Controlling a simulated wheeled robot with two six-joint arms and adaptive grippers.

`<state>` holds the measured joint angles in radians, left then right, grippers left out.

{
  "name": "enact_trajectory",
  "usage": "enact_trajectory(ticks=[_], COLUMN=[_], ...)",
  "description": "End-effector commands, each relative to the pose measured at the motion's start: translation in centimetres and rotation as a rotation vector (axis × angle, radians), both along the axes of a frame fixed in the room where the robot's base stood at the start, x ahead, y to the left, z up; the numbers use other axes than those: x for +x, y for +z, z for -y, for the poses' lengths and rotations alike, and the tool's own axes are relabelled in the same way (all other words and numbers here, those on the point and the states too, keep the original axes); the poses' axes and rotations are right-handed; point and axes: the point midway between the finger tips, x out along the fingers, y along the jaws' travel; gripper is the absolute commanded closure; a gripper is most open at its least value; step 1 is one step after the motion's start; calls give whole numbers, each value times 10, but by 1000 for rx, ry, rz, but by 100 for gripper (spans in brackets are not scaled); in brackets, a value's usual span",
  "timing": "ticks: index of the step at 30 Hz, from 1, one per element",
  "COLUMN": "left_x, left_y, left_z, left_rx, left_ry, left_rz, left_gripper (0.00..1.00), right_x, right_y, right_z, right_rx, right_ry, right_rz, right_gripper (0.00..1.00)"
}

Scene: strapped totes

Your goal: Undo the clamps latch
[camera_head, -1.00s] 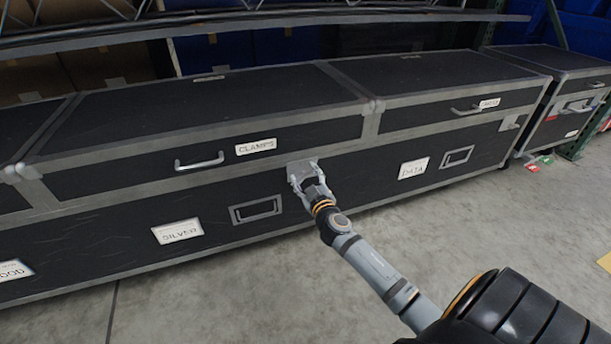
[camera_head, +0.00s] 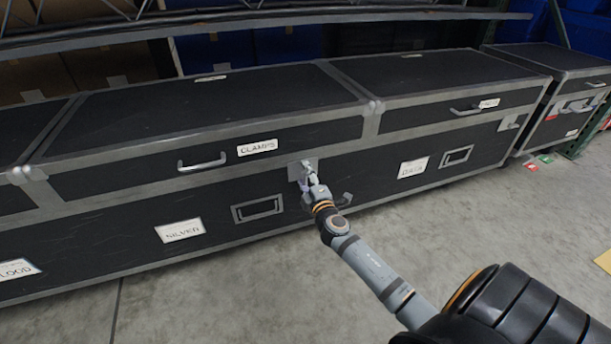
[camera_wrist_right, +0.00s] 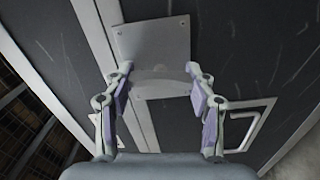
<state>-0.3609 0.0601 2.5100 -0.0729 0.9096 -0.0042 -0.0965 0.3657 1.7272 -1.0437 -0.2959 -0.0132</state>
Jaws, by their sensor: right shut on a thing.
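The clamps latch is a grey metal plate (camera_head: 294,170) on the front of the long black case, at the seam below and right of the CLAMPS label (camera_head: 257,147). In the right wrist view the latch plate (camera_wrist_right: 155,42) lies straight ahead, with a rounded turning piece low on it. My right gripper (camera_head: 309,179) is at the latch, turned on its side. In the right wrist view its fingers (camera_wrist_right: 162,86) stand on either side of the turning piece, shut on it. The exact contact is partly hidden by the fingertips. My left gripper is not in view.
A drawer-like handle (camera_head: 202,162) sits left of the latch, and a recessed handle (camera_head: 257,208) lies below it. Another black case (camera_head: 560,95) stands at the right. A metal truss (camera_head: 250,20) runs behind. The concrete floor (camera_head: 230,290) in front is clear.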

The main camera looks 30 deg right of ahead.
Motion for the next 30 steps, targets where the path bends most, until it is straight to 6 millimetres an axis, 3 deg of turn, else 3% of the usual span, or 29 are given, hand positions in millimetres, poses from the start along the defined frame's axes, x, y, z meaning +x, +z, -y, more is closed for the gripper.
enact_trajectory(ticks=[12,27,28,30], left_x=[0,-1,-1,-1], left_y=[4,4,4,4], left_z=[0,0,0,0], left_rx=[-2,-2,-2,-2], left_ry=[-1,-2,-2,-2], left_rz=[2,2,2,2], left_gripper=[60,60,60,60], right_x=[0,0,0,0], right_y=[-1,-2,-2,-2], right_z=[-1,-1,-1,-1], right_rx=[-150,-168,-168,-168], right_ry=[1,2,2,2], right_rz=[-38,-42,-42,-42], right_gripper=[76,76,43,34])
